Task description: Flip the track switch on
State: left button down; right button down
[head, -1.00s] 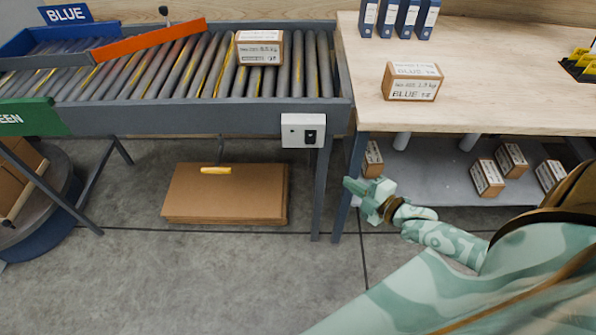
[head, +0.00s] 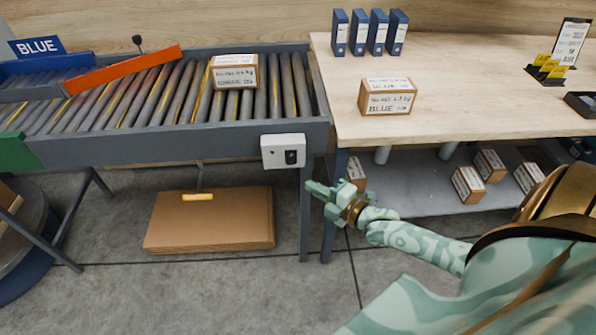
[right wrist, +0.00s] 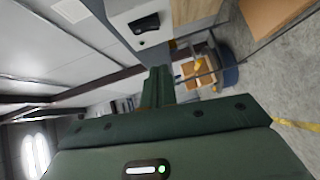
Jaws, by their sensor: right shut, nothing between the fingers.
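The track switch is a black rocker (head: 291,157) on a small light-grey box (head: 270,152) fixed to the front rail at the right end of the roller track (head: 170,150). In the right wrist view the rocker (right wrist: 145,24) and its box (right wrist: 172,12) show at the top, beyond the fingers. My right gripper (head: 314,189) is shut and empty. It is just right of and below the switch box in the head view, apart from it. It also shows in the right wrist view (right wrist: 158,75). My left gripper is in neither view.
A carton (head: 234,72) sits on the rollers, with an orange diverter arm (head: 125,68) to its left. A wooden table (head: 450,110) with a carton (head: 387,97) and blue binders (head: 370,33) stands at right. Flat cardboard (head: 210,222) lies under the track.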

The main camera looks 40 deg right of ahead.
aim_at(287, 164)
jog(key=shift+w+d+f+b, duration=0.15)
jog(key=shift+w+b, duration=0.35)
jog(key=shift+w, duration=0.9)
jog(key=shift+w+d+f+b, duration=0.2)
jog(key=shift+w+b, duration=0.25)
jog(key=shift+w, duration=1)
jog(key=shift+w+d+f+b, duration=0.15)
jog(key=shift+w+b, duration=0.35)
jog(key=shift+w, duration=0.9)
